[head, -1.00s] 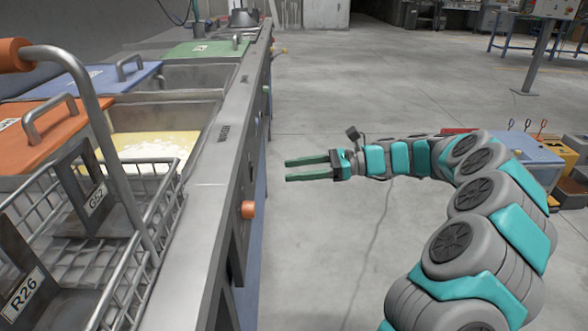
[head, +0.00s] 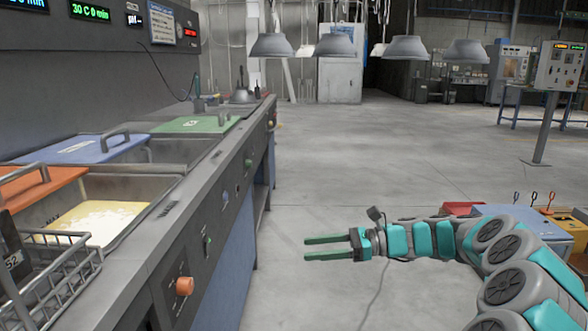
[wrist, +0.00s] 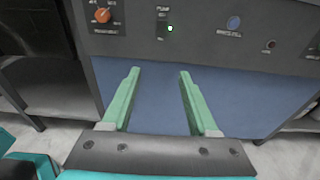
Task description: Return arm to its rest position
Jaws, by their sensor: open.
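My gripper (head: 328,247) is on the right of the bench in the head view, held out over open floor and pointing left toward the bench front. Its two green fingers are apart with nothing between them. In the wrist view my gripper (wrist: 157,80) faces the blue lower panel (wrist: 225,95) of the bench, below a grey control strip with an orange knob (wrist: 102,15). The fingertips look apart from the panel. My teal and grey arm stretches in from the lower right of the head view.
The tank bench (head: 215,175) runs along the left, with a wire basket (head: 50,275) at its near end. Grey hoods (head: 407,48) hang at the back. A blue-lidded box (head: 520,222) stands behind my arm. The middle floor is clear.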

